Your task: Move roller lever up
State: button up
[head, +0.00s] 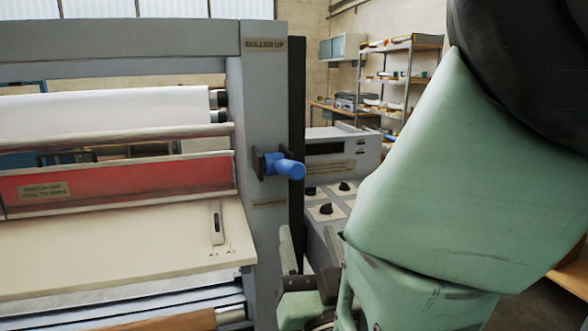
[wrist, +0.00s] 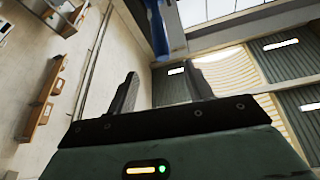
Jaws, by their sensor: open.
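The roller lever is a short blue handle (head: 288,168) on a dark bracket on the right side post (head: 262,110) of the laminator. It sticks out to the right, under a "ROLLER UP" label (head: 265,44). My gripper (head: 312,240) is below the lever with its fingers pointing up, open and empty. In the wrist view, the blue lever (wrist: 158,28) shows at the top, beyond the fingertips (wrist: 163,75) and apart from them. My arm covers the right of the head view.
A grey control box (head: 345,155) with black knobs stands right behind the post, close to my gripper. The laminator's red panel (head: 110,182) and cream tray (head: 110,240) fill the left. Shelves (head: 398,70) stand far back.

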aim_at(291, 169)
jog(key=p+x, duration=0.6)
jog(key=x, duration=0.8)
jog(key=shift+w+a+r, duration=0.1)
jog(key=shift+w+r, duration=0.1)
jog(key=shift+r, duration=0.05)
jog(key=shift+w+a+r, duration=0.1)
jog(key=shift+w, duration=0.45)
jog(key=shift+r, duration=0.1)
grip_shut()
